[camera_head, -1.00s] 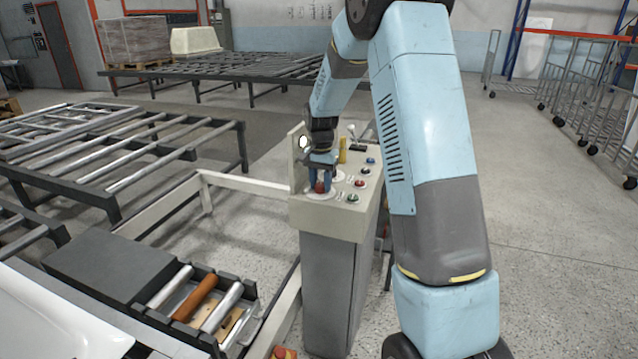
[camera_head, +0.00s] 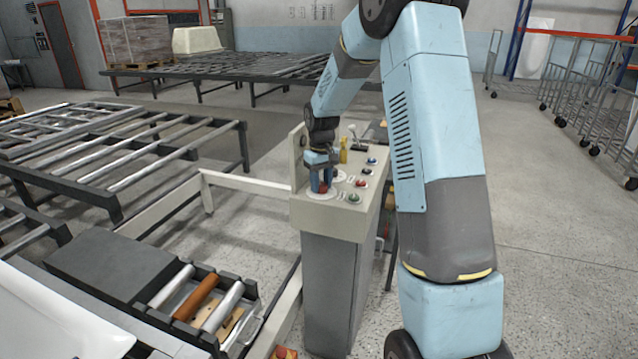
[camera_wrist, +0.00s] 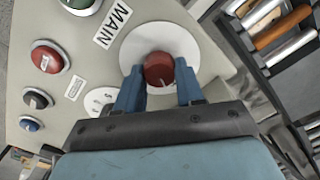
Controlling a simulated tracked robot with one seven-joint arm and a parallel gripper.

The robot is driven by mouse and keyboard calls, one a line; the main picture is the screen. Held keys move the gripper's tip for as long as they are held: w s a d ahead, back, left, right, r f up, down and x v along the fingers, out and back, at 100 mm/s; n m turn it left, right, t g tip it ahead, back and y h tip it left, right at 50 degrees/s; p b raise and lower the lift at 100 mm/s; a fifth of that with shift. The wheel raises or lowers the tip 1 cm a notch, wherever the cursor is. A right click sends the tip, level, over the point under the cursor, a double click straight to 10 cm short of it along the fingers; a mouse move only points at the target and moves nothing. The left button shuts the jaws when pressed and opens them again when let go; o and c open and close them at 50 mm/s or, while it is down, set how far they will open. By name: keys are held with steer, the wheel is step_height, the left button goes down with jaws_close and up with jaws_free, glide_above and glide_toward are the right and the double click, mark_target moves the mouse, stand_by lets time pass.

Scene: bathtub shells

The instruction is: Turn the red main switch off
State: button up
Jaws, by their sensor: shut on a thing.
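The red main switch (camera_wrist: 159,68) is a round red knob on a white disc, next to a "MAIN" label, in the wrist view. In the head view the red switch (camera_head: 323,187) shows partly between my fingers on the top of the control console (camera_head: 330,215). My gripper (camera_wrist: 160,88) has its two blue fingers on either side of the knob and is shut on it. In the head view my gripper (camera_head: 321,182) points down onto the panel. A small white mark shows on the knob's edge.
Green (camera_head: 354,198), red (camera_head: 361,183) and blue (camera_head: 372,161) buttons sit right of the switch. A yellow part (camera_head: 343,150) and a lever (camera_head: 353,135) stand behind. Roller conveyors (camera_head: 130,160) fill the left; open floor lies right.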

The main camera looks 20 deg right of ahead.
mark_target(321, 184)
steer(key=n, duration=0.4)
steer(key=shift+w+r+n, duration=0.15)
steer(key=shift+n, duration=0.15)
stand_by(0.5)
steer(key=o, duration=1)
steer(key=shift+o, duration=0.2)
step_height(321, 184, up, 14)
steer(key=shift+f, duration=0.25)
